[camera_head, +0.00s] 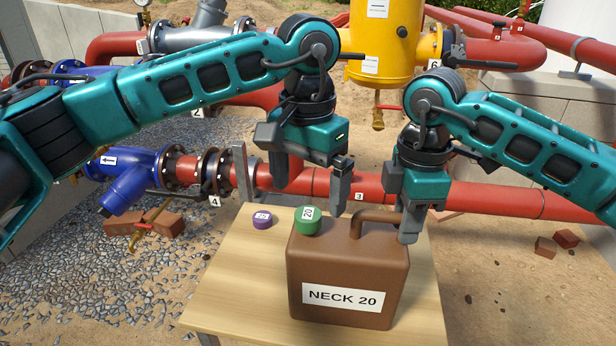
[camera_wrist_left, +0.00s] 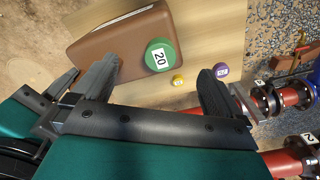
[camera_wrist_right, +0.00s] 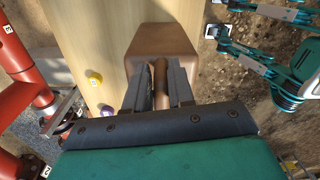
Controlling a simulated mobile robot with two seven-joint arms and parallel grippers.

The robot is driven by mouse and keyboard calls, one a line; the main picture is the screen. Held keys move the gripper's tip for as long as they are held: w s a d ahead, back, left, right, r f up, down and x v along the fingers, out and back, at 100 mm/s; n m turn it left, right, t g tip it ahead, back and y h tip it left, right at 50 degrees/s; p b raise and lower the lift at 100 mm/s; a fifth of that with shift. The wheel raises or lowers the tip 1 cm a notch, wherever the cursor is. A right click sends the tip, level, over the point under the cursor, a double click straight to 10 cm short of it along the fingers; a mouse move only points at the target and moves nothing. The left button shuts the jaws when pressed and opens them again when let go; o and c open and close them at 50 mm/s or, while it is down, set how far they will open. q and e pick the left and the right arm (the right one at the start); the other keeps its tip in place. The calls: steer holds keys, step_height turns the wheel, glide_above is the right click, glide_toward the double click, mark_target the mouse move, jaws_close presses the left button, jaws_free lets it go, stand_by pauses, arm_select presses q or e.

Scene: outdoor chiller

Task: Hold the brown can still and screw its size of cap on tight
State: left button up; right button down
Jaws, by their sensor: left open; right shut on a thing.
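The brown can (camera_head: 345,262), labelled NECK 20, stands upright on the wooden table. A green cap (camera_head: 308,219) marked 20 sits on top at its left end, hiding the neck; how tight it is I cannot tell. My right gripper (camera_head: 402,205) is shut on the can's handle (camera_head: 375,216), also visible between its fingers in the right wrist view (camera_wrist_right: 161,78). My left gripper (camera_head: 312,175) is open and empty above the green cap, apart from it. In the left wrist view the green cap (camera_wrist_left: 161,55) shows beyond and between the spread fingers.
A purple cap (camera_head: 262,220) lies on the table (camera_head: 225,290) left of the can. A yellow cap (camera_wrist_left: 178,81) shows on the table in both wrist views. Red pipe (camera_head: 325,184) runs behind the table. The table's left front is clear.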

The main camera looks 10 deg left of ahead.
arm_select(q)
steer(key=shift+f, duration=2.55)
steer(key=shift+f, duration=0.25)
steer(key=shift+r, duration=0.15)
step_height(320, 180, up, 12)
stand_by(1.0)
step_height(320, 180, up, 12)
glide_above(308, 214)
stand_by(0.7)
stand_by(0.4)
arm_select(e)
steer(key=c, duration=0.9)
jaws_free()
